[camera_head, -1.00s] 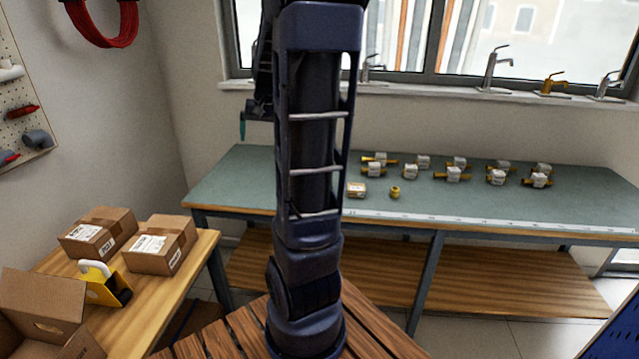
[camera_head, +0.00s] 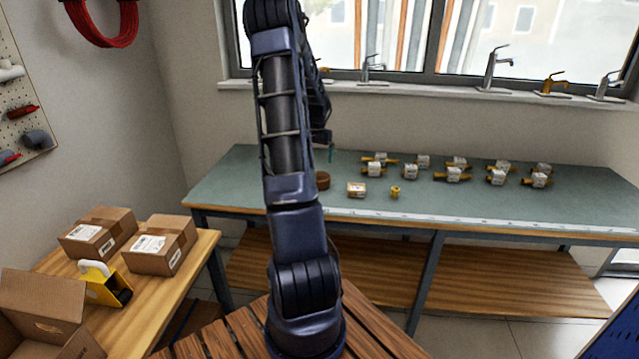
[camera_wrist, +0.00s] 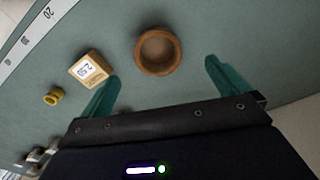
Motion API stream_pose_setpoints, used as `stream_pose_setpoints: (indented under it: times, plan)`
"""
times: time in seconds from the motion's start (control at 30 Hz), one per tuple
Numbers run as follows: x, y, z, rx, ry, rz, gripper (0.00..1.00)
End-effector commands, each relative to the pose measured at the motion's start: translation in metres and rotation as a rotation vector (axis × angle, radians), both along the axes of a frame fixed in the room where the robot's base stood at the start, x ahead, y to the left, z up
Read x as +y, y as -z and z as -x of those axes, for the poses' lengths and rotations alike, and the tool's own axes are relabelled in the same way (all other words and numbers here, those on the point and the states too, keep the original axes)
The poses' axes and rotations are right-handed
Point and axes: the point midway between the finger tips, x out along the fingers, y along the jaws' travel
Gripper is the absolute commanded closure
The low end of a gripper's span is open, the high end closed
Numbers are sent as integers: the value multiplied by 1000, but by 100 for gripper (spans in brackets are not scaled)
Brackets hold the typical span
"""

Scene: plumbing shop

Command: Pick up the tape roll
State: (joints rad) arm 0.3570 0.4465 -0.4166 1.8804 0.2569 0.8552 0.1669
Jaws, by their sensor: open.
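A small yellow roll with a hole, which looks like the tape roll (camera_head: 395,191), sits on the green bench top right of a small labelled box. In the wrist view the tape roll (camera_wrist: 54,95) is at the left, outside my fingers. My gripper (camera_wrist: 161,72) is open and empty, with its teal fingers spread above the bench. A round brown bowl-like thing (camera_wrist: 158,50) lies just ahead of the gap between the fingers. In the head view my gripper (camera_head: 330,154) is partly hidden behind my arm.
The labelled box (camera_head: 357,189) stands between the brown bowl-like thing (camera_head: 323,180) and the roll; it also shows in the wrist view (camera_wrist: 90,70). Several brass valves with white labels (camera_head: 453,175) stand right on the bench. The bench's left end (camera_head: 235,180) is clear.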

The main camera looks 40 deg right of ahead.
Motion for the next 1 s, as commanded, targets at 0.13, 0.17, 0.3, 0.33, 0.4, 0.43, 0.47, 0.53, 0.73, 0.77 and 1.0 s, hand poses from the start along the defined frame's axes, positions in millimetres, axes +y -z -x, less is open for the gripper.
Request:
stream_pose_setpoints:
  times: [0.13, 0.17, 0.3, 0.33, 0.4, 0.43, 0.47, 0.53, 0.73, 0.77, 1.0]
  plan:
    - [-18, 15, 1, 16, 31, 6, 0]
    - [-19, 16, 1, 17, 33, 6, 0]
    - [-22, 25, 1, 21, 38, 6, 0]
    - [-22, 27, 1, 21, 38, 6, 0]
    - [-21, 35, 2, 21, 38, 5, 0]
    - [-21, 39, 2, 21, 38, 5, 0]
    - [-21, 43, 2, 21, 38, 5, 0]
    - [-21, 54, 2, 22, 37, 4, 0]
    - [-21, 74, 1, 21, 36, 5, 0]
    - [-21, 75, 1, 21, 36, 6, 0]
    - [-21, 96, -3, 21, 37, 5, 0]
